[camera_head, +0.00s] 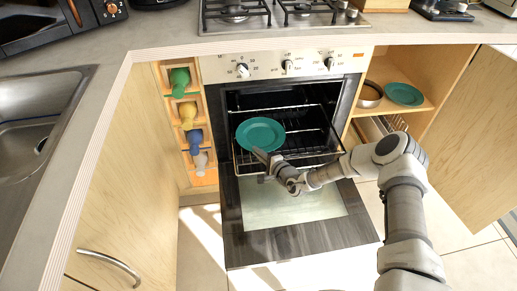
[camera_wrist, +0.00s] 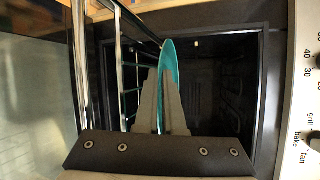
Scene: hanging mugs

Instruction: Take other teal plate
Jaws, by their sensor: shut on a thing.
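One teal plate (camera_head: 260,134) is in front of the open oven, at the height of its pulled-out wire rack. My gripper (camera_head: 264,158) is shut on the near rim of this plate. In the wrist view the plate (camera_wrist: 168,75) shows edge-on between the two fingers of my gripper (camera_wrist: 163,95). I cannot tell whether the plate touches the rack. Another teal plate (camera_head: 404,94) lies on the shelf of the open cabinet to the right of the oven.
The oven door (camera_head: 290,215) hangs open below the wire rack (camera_head: 310,150). A metal pot (camera_head: 369,94) stands left of the shelf plate. The open cabinet door (camera_head: 478,140) is at the right.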

